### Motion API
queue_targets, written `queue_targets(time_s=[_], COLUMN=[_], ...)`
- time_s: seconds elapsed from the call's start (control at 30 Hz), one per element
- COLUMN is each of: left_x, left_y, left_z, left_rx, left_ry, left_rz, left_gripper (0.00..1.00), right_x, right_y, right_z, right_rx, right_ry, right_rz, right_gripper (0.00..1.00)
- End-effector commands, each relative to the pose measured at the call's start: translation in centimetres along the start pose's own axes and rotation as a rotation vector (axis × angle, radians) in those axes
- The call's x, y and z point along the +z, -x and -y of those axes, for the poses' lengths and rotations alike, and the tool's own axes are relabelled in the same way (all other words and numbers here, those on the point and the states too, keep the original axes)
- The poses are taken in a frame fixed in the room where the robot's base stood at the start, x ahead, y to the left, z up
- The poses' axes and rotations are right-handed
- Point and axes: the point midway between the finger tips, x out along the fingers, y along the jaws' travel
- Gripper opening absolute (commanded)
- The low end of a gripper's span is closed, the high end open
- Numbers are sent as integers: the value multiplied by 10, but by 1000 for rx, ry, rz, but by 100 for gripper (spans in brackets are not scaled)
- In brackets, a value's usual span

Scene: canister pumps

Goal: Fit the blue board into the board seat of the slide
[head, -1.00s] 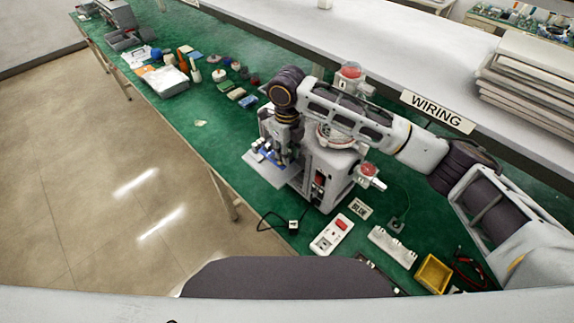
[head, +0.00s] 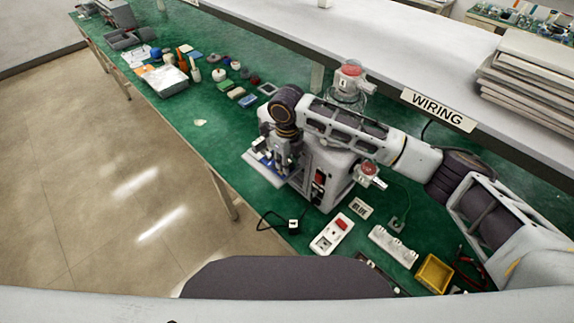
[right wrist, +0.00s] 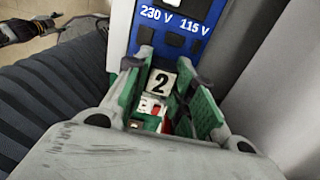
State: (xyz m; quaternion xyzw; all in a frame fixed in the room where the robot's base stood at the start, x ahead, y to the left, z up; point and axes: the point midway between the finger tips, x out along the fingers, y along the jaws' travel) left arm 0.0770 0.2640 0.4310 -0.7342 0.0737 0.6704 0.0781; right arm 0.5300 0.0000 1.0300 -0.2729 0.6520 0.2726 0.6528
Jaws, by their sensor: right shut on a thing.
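The blue board (right wrist: 178,22), printed "230 V" and "115 V", lies just beyond my right fingertips in the right wrist view. In the head view its blue shows low at the gripper (head: 264,158). My right gripper (right wrist: 167,66) has green-padded fingers and is shut on the board's near end. The slide (head: 255,171) is a pale plate at the front of the grey machine (head: 327,167). The gripper is over this plate. The board seat is hidden.
Red-topped canister pumps (head: 350,72) stand behind and beside the machine. The green bench (head: 228,140) is largely clear left of the slide.

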Motion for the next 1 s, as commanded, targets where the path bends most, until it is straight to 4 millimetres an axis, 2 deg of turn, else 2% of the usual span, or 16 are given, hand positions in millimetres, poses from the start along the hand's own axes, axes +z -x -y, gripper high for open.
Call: queue_targets(time_s=[0.03, 0.13, 0.63, 0.67, 0.8, 1.0], left_x=[0, 1, 0, 0, 0, 0], left_y=[-5, -8, -7, -7, -7, -7], left_z=[0, 0, 0, 0, 0, 0], left_rx=[0, 0, 0, 0, 0, 0], left_ry=[0, 0, 0, 0, 0, 0], left_rz=[0, 0, -1, -1, -1, -1], left_gripper=[46, 46, 46, 46, 46, 46], right_x=[0, 0, 0, 0, 0, 0], right_y=[-8, -13, -15, -15, -15, -15], right_z=[0, 0, 0, 0, 0, 0], right_rx=[1, 0, 0, 0, 0, 0], right_ry=[0, 1, 1, 1, 1, 0], right_rz=[-1, 0, 0, 0, 0, 0], right_gripper=[0, 0, 0, 27, 45, 46])
